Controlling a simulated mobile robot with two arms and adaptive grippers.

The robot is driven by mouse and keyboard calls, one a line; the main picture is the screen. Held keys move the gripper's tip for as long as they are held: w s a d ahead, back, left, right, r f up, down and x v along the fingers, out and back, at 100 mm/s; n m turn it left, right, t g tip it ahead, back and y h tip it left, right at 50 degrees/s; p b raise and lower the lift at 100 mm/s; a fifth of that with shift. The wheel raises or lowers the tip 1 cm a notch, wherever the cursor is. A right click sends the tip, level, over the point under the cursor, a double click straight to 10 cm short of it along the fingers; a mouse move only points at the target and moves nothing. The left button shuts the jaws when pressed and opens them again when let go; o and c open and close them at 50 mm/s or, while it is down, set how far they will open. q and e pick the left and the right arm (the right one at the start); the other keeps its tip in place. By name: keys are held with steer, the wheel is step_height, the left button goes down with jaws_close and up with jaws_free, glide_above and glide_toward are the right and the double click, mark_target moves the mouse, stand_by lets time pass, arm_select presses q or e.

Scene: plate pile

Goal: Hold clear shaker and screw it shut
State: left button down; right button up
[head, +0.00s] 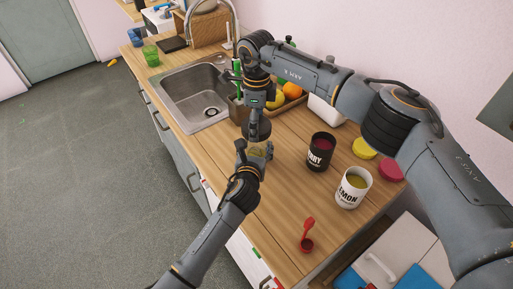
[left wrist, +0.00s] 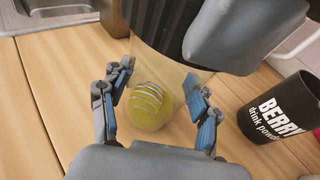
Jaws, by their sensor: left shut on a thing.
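The clear shaker (head: 262,152) is upright above the counter near its front edge. The left wrist view shows its see-through wall (left wrist: 172,72), with yellow-green contents and a wire coil (left wrist: 148,97) inside. My left gripper (head: 247,160) is shut on the shaker, its fingers on either side in the left wrist view (left wrist: 158,105). My right gripper (head: 257,112) points down from directly above. A dark ribbed lid (left wrist: 160,20) is at the shaker's top, beside grey parts of my right gripper. Whether those fingers grip it, and whether the lid is seated, I cannot tell.
A black BERRY tub (head: 320,150) and a white LEMON tub (head: 352,187) stand open to the right. Yellow (head: 365,148) and pink (head: 391,170) lids lie behind them. A red scoop (head: 307,236) is near the front. The sink (head: 200,93) and fruit tray (head: 296,101) are beyond.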

steer(key=m, duration=1)
steer(key=shift+m, duration=0.4)
steer(key=m, duration=0.6)
steer(key=shift+f, duration=0.1)
steer(key=m, duration=0.5)
steer(key=o, duration=1.3)
step_height(320, 180, up, 12)
